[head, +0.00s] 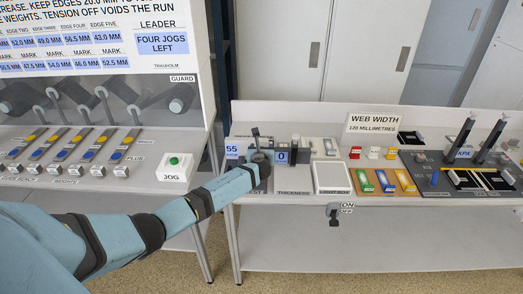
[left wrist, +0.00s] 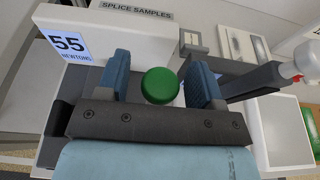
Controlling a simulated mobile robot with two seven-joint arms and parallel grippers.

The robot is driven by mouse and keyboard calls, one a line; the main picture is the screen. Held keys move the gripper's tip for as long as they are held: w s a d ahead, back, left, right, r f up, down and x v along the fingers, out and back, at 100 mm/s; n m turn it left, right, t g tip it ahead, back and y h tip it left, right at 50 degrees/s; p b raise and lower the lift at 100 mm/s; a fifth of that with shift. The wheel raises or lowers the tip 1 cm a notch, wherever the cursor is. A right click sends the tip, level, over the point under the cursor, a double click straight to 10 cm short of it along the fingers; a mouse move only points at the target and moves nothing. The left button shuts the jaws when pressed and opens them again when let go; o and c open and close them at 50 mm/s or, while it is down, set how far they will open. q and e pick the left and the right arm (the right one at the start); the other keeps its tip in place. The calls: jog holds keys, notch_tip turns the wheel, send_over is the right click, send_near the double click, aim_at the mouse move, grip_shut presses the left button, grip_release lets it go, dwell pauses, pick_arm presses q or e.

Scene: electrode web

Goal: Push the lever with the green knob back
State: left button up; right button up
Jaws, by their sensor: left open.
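The round green knob (left wrist: 160,86) shows in the left wrist view, between the two blue fingers of my left gripper (left wrist: 161,80). A narrow gap shows on each side, so the fingers look apart from it. Its lever shaft is hidden below the knob. In the head view my left gripper (head: 260,150) is at the left end of the right bench, beside the display reading 55 (head: 232,149), and I cannot make out the green knob there. My left gripper is open. My right gripper is not in view.
A dark arm with a white and red end (left wrist: 292,68) lies close right of the fingers. A white light box (head: 331,177) and coloured blocks (head: 385,181) stand further right. A JOG box with a green button (head: 175,168) stands on the left bench.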

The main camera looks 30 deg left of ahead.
pick_arm(q)
jog(key=v, duration=1.3)
jog(key=shift+s+d, duration=0.2)
jog(key=shift+s, duration=0.15)
jog(key=s+d+f+n+g+h, duration=0.2)
jog(key=s+d+f+n+h, duration=0.4)
jog(key=s+d+f+n, duration=0.5)
jog(key=s+d+f+n+h, duration=0.1)
jog(key=s+d+n+h, duration=0.1)
jog(key=s+d+n, duration=0.2)
jog(key=s+d+f+n+h, duration=0.1)
jog(key=s+d+n+h, duration=0.2)
jog(key=s+n, duration=0.8)
jog(key=s+d, duration=0.2)
jog(key=s, duration=0.5)
jog(key=shift+d+f+n, duration=0.25)
jog(key=shift+f+n, duration=0.05)
jog(key=shift+s, duration=0.15)
